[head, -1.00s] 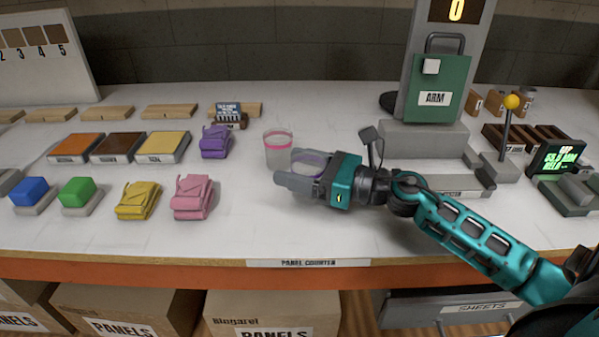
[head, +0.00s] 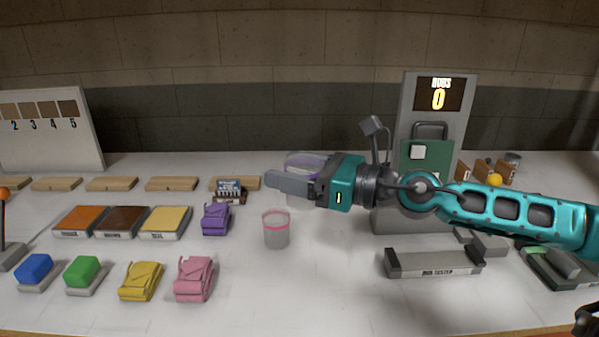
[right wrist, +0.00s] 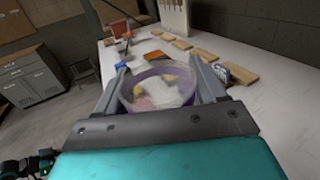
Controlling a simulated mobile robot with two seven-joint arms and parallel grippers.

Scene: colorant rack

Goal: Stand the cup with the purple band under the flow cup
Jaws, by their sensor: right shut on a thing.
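The cup with the purple band (head: 304,160) is clear with a wide mouth. My right gripper (head: 275,181) is shut on it and holds it raised above the counter, partly hidden behind the fingers in the head view. In the right wrist view the cup (right wrist: 158,88) sits between the two fingers, its mouth toward the camera and its purple band showing. I cannot pick out the flow cup in these frames. My left gripper is not seen in the head view.
A clear cup with a pink band (head: 276,230) stands on the counter below my right gripper. The rub tester (head: 435,262) and a grey machine with a green front (head: 425,160) are at the right. Colored pouches and blocks fill the left. Counter around the pink-banded cup is clear.

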